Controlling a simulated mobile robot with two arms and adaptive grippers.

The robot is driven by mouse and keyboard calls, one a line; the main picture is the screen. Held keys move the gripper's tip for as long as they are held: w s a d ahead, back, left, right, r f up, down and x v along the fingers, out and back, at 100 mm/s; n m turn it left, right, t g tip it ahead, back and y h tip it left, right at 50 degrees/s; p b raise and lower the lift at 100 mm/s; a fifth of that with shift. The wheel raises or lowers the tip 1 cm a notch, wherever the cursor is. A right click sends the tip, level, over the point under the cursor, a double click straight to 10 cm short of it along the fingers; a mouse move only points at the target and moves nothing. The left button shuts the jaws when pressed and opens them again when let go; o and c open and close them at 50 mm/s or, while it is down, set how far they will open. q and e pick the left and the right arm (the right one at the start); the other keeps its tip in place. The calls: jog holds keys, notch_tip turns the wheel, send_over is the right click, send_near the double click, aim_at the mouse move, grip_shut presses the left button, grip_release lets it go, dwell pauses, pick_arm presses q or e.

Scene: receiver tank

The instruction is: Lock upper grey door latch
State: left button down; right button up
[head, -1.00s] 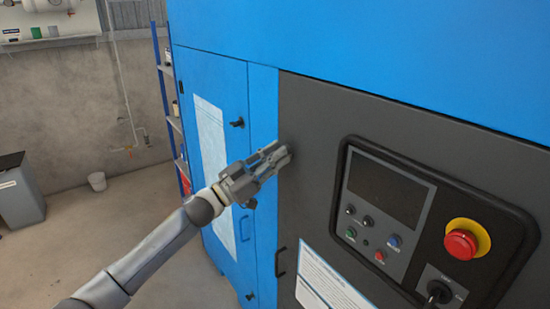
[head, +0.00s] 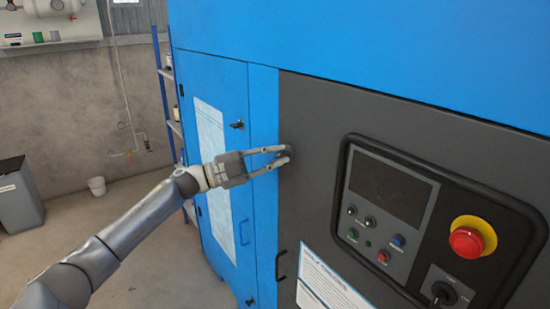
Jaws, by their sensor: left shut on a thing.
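The dark grey door (head: 315,130) of the blue cabinet fills the middle and right of the head view. Its upper latch (head: 288,151) is a small dark knob near the door's left edge, partly covered by my fingers. My left gripper (head: 281,157) reaches in from the left, with its fingertips at the latch, one above and one below it. It is shut on the latch. The exact angle of the latch is too small to tell. My right gripper is not in view.
The grey door carries a control panel (head: 352,247) with a red emergency button (head: 466,242), a rotary switch (head: 440,294) and a black handle (head: 281,265) lower left. The blue door (head: 214,80) at left has its own latch (head: 237,125). Open floor lies left.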

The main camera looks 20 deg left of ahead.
pick_arm(q)
jog(key=m+g, duration=0.1)
jog(key=m, duration=0.2)
jog(key=m+y, duration=0.1)
jog(key=m, duration=0.2)
jog(key=shift+g+y, duration=0.3)
jog(key=shift+g, duration=0.1)
dwell(0.3)
jog(key=c, duration=1.6)
grip_release()
jog(key=v, duration=1.2)
